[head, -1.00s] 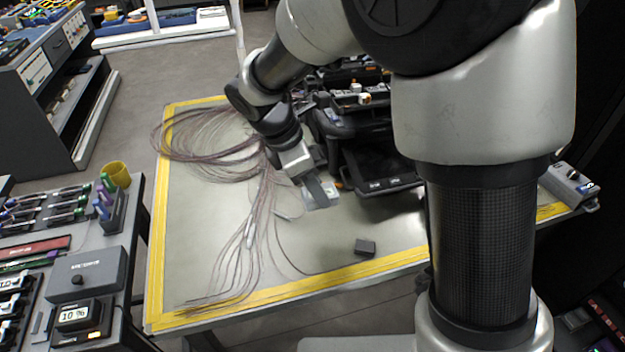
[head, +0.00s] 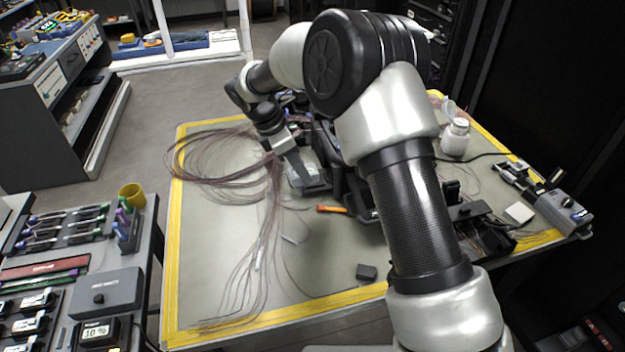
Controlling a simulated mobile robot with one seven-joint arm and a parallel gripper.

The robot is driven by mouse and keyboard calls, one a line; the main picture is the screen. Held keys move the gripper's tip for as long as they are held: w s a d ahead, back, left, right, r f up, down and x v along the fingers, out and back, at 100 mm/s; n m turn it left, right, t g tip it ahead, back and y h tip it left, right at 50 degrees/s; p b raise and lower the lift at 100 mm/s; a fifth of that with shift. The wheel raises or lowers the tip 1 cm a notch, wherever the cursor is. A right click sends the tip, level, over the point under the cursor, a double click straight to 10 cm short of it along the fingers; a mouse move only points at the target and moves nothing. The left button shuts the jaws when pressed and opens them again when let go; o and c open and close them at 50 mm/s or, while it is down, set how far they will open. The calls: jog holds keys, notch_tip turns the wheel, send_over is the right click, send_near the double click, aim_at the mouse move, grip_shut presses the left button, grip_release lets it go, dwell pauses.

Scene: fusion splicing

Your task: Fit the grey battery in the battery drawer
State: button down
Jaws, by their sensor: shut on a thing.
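My gripper (head: 291,160) reaches down at the left side of the black splicer (head: 353,195). It is shut on a narrow grey piece, which looks like the grey battery (head: 297,170). The piece points down over a pale, partly see-through tray (head: 311,178) that looks like the battery drawer. It is too small to tell whether the battery is in the drawer or just above it. My arm hides much of the splicer. A separate dark grey block (head: 367,272) lies on the mat near the front edge.
Loose fibres (head: 215,160) spread over the left of the yellow-edged table (head: 195,290). An orange-handled tool (head: 331,209) lies by the splicer. A white bottle (head: 455,138) and a grey device (head: 563,208) stand at right. A side bench with a yellow cup (head: 132,195) is at left.

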jog(key=w+p, duration=0.3)
jog(key=w, duration=0.2)
jog(key=shift+w, duration=0.4)
jog(key=shift+m, duration=0.4)
jog(key=shift+w+d+f, duration=0.4)
jog(key=shift+w+f, duration=0.4)
jog(key=shift+f, duration=0.55)
jog(key=shift+w+d+f, duration=0.35)
jog(key=shift+w+f, duration=0.4)
jog(key=shift+f, duration=0.6)
jog(key=shift+w+d+f, duration=0.4)
jog(key=shift+w+f, duration=0.4)
jog(key=shift+f, duration=0.55)
jog(key=shift+f+b, duration=0.55)
jog(key=shift+f, duration=0.2)
jog(key=shift+f+b, duration=0.2)
jog(key=shift+b, duration=0.35)
jog(key=c, duration=1.1)
grip_release()
jog(key=shift+o, duration=0.3)
